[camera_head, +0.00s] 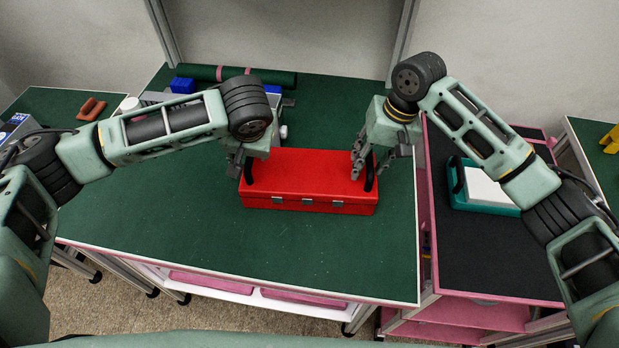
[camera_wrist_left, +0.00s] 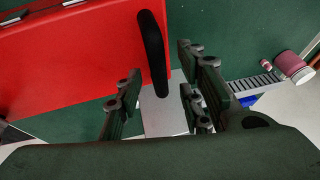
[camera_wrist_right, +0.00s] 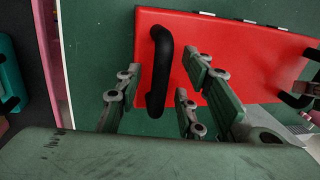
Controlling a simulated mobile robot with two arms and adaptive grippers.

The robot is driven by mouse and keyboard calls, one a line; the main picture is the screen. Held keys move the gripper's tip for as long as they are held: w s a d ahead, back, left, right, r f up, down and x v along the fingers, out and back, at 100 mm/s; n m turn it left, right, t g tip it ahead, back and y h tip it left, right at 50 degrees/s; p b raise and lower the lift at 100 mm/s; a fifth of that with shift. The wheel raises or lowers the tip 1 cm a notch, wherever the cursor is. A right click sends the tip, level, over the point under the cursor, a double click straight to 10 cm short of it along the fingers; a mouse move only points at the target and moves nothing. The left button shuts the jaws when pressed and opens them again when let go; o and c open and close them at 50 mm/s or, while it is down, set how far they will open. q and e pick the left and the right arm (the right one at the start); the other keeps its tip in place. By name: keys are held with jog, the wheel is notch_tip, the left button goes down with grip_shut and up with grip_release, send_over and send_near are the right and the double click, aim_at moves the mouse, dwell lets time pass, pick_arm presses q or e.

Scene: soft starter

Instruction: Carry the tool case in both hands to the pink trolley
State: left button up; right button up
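The red tool case (camera_head: 310,175) lies on the green-topped table (camera_head: 170,220), with a black handle at each end and metal latches along its front. My left gripper (camera_head: 236,165) is at the case's left end. In the left wrist view its fingers (camera_wrist_left: 160,80) are apart, with the black handle (camera_wrist_left: 153,50) between or just beyond them. My right gripper (camera_head: 370,168) is at the right end. In the right wrist view its fingers (camera_wrist_right: 158,82) are open on either side of the other handle (camera_wrist_right: 160,70). The pink trolley (camera_head: 480,245) with a black top stands right of the table.
A teal case with a white top (camera_head: 488,188) sits on the trolley. A dark green roll (camera_head: 240,75), blue blocks (camera_head: 183,85) and grey equipment lie at the table's back. The table's front is clear. A side table (camera_head: 65,102) stands at left.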

pick_arm(q)
jog(key=shift+w+f, duration=0.1)
jog(key=shift+f, duration=0.1)
pick_arm(e)
jog(key=shift+f, duration=0.2)
pick_arm(q)
grip_shut()
pick_arm(e)
grip_shut()
pick_arm(q)
jog(key=shift+r, duration=0.1)
pick_arm(e)
jog(key=shift+w+r, duration=0.1)
jog(key=shift+r, duration=0.05)
